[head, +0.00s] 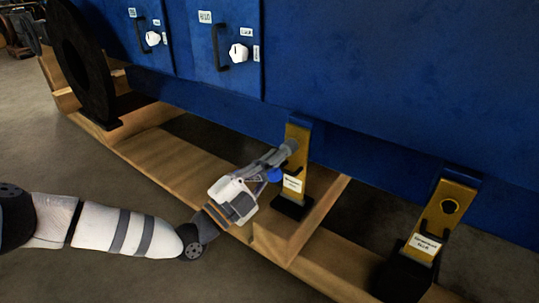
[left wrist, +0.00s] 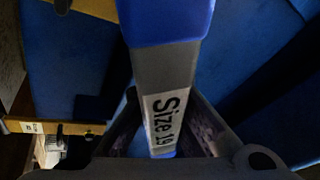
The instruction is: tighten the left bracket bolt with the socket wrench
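The left bracket (head: 299,136) is a yellow upright plate on the blue machine, with a small white label low on it. My left gripper (head: 268,172) is in front of it, shut on the socket wrench. The wrench's blue part (head: 275,175) shows at the fingers, and a grey end reaches the upper bracket, where the bolt is hidden. Whether it sits on the bolt cannot be told. In the left wrist view the wrench (left wrist: 165,75) is blue and grey, marked "Size 19", and runs between the fingers (left wrist: 165,140). My right gripper is not in view.
A second yellow bracket (head: 455,196) with a dark bolt stands at the right. The blue machine (head: 400,80) fills the back, with handled doors. A wooden frame (head: 165,160) runs beneath it, and a black wheel-like ring (head: 80,60) stands at the left. Open floor lies in front.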

